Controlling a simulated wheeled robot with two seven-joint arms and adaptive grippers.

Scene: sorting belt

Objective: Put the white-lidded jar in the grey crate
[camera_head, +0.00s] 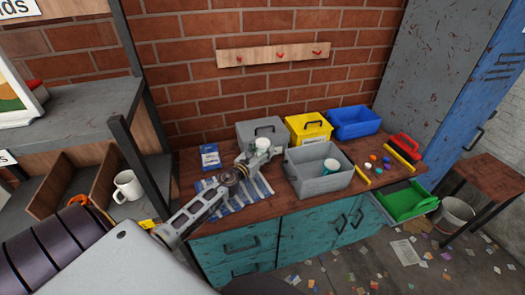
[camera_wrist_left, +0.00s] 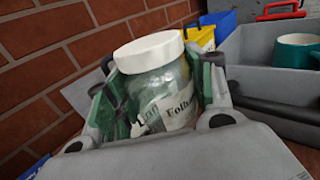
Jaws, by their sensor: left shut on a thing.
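The white-lidded jar (camera_wrist_left: 165,95) is clear glass with a partly readable paper label. My left gripper (camera_head: 257,157) is shut on it, with green-padded fingers on both sides in the left wrist view. In the head view the white lid (camera_head: 262,143) shows at the gripper's tip, in front of the rear grey box. The open grey crate (camera_head: 322,184) stands on the bench just to the right of the gripper; it also shows at the right of the left wrist view (camera_wrist_left: 262,82). A teal mug (camera_wrist_left: 297,50) is inside it. My right gripper is not in view.
A handled grey box (camera_head: 247,130), a yellow box (camera_head: 308,129) and a blue bin (camera_head: 354,122) line the back. A striped cloth (camera_head: 258,189) lies under my left arm. Small coloured items and a red-handled thing (camera_head: 404,143) lie right of the crate.

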